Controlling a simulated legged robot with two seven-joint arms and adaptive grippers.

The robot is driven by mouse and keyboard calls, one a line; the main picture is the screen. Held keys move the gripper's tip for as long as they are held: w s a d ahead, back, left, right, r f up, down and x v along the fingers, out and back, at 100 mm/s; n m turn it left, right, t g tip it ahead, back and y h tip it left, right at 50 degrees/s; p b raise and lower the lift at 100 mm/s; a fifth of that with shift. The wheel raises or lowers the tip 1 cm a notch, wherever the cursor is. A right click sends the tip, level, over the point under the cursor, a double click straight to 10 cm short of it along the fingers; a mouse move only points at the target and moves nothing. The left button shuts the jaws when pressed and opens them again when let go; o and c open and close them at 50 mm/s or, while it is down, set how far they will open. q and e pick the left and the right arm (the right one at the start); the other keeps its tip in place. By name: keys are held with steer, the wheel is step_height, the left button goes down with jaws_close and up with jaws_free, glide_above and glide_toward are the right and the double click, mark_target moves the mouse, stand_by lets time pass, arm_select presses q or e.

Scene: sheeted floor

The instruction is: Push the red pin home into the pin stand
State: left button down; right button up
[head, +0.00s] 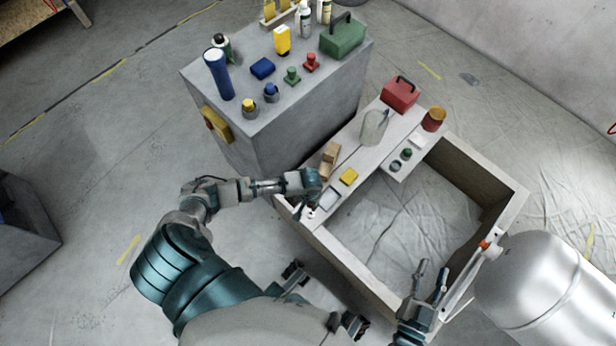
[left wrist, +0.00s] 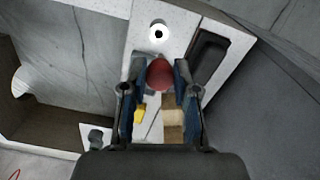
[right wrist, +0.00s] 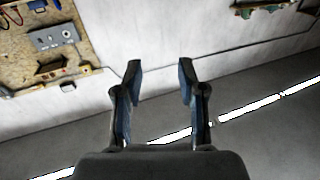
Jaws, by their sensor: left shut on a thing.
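The red pin (left wrist: 160,73) shows its rounded red end between the fingers of my left gripper (left wrist: 158,88) in the left wrist view. That gripper is shut on it, above the light board at the frame's corner. In the head view my left gripper (head: 314,190) hides the pin. A white ring with a dark centre (left wrist: 158,33) lies on the board just beyond the fingertips; I cannot tell whether it is part of the pin stand. How deep the pin sits is hidden. My right gripper (head: 432,282) is open and empty; its spread fingers also show in the right wrist view (right wrist: 160,85).
The wooden frame (head: 470,150) carries a yellow block (head: 348,177), a wooden block (head: 330,157), a clear jar (head: 374,127) and a red box (head: 400,93). A grey cabinet (head: 300,120) with bottles and knobs stands behind. A silver tank (head: 540,285) is at right.

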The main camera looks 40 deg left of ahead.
arm_select(q)
steer(key=shift+d+r, duration=0.1)
steer(key=shift+d, duration=0.2)
steer(key=shift+a+r+p, duration=0.1)
steer(key=shift+p, duration=0.4)
step_height(320, 180, down, 6)
steer(key=b, duration=0.3)
arm_select(e)
steer(key=r+t, duration=0.2)
steer(key=r+t+y, duration=0.1)
steer(key=r, duration=0.1)
steer(key=shift+s+d+t, duration=0.1)
steer(key=shift+s+t, duration=0.2)
arm_select(q)
steer(key=shift+s+a, duration=0.1)
steer(key=shift+f, duration=0.4)
arm_select(e)
steer(key=shift+r, duration=0.1)
